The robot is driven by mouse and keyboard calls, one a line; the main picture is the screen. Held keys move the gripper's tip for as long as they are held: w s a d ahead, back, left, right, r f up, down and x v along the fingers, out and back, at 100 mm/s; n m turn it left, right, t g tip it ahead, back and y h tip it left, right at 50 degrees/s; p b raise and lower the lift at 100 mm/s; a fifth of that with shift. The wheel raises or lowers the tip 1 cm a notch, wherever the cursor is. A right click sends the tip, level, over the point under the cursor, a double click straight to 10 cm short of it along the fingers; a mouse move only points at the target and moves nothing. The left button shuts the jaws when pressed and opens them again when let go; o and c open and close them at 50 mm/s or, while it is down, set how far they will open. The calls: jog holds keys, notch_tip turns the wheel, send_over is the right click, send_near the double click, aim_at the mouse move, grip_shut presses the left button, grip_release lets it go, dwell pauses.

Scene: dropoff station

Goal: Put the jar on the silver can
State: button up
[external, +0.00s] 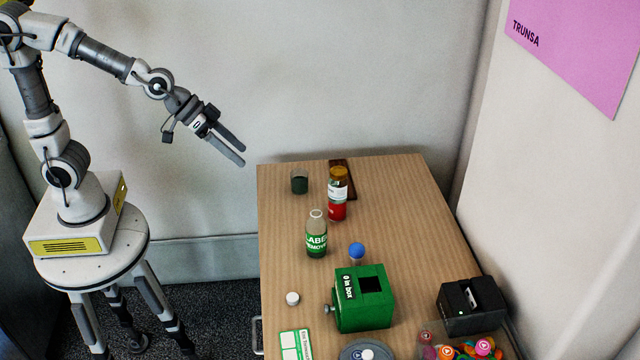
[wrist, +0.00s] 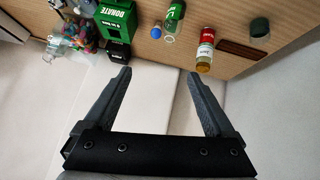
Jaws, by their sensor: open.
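A jar with an amber lid and white label (external: 338,187) stands upright at the back of the table, with a red part below it. I cannot tell whether the red part is its own base or a separate can. The jar also shows in the wrist view (wrist: 205,48), right of centre, beyond my right finger. No silver can shows clearly; a grey round thing (external: 350,352), cut off by the bottom edge, may be a can top or a dish. My gripper (external: 242,157) is open and empty, in the air left of the table's back corner. Its fingers are spread in the wrist view (wrist: 156,77).
A dark wooden piece (external: 349,180) lies behind the jar. A black box (external: 472,307) stands right.

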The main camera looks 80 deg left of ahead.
jog(key=s+a+r+g, duration=0.1)
jog(key=s+a, duration=0.1)
jog(key=s, duration=0.8)
jog(key=s+a+r+g+y, duration=0.1)
jog(key=s+a, duration=0.1)
jog(key=s, duration=0.8)
jog(key=shift+s+a+r+m+g+y, duration=0.3)
jog(key=shift+s+a+r+m, duration=0.05)
jog(key=shift+s+a+m, duration=0.05)
